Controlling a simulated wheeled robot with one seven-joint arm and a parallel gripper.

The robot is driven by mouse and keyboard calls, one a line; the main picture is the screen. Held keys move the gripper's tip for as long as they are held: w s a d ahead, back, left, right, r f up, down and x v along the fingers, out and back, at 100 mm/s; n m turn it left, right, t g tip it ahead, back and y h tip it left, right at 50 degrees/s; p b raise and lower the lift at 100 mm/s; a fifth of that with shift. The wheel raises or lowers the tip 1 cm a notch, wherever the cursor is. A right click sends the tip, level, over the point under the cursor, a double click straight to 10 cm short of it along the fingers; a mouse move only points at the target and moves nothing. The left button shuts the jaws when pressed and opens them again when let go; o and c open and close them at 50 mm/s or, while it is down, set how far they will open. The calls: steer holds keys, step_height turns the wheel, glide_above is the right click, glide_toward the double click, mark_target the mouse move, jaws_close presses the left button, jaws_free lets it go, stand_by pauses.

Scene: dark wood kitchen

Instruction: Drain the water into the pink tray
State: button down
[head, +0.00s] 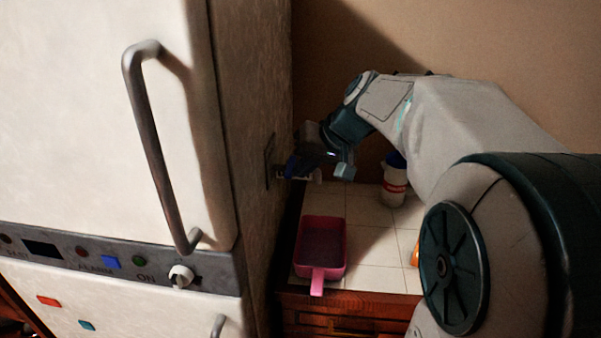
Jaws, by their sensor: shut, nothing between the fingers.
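The pink tray (343,266) sits on the white tiled counter close to the appliance's side, its handle pointing to the front edge. Its inside looks dark; I cannot tell whether it holds water. My gripper (298,168) is shut and empty, above and behind the tray, close to the appliance's side wall. The fingertips are small and dim, and I cannot tell if they touch the wall. A dark outlined panel (270,160) is on that wall beside the gripper. No water stream is visible.
The large white appliance (90,120) with a long grey handle (155,140) fills the left. A white bottle with a blue cap (393,183) stands at the back of the counter. An orange object (414,256) is partly hidden by my arm. Tiles right of the tray are clear.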

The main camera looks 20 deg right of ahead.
steer(key=shift+a, duration=0.1)
stand_by(0.6)
steer(key=s+d+r+b, duration=0.2)
steer(key=s+d+r, duration=0.4)
steer(key=d+r, duration=0.2)
steer(key=s+a+f+g+h, duration=0.1)
steer(key=s+a+f, duration=0.2)
steer(key=f, duration=0.4)
steer(key=s+a+f+g+h, duration=0.1)
steer(key=s+a+f+h, duration=0.1)
steer(key=s+f, duration=0.4)
steer(key=s+a+f+n+h, duration=0.1)
steer(key=s+a+f, duration=0.3)
steer(key=f, duration=0.6)
steer(key=shift+s+a+f+g+h, duration=0.2)
steer(key=shift+s+g+h, duration=0.15)
steer(key=shift+s, duration=0.2)
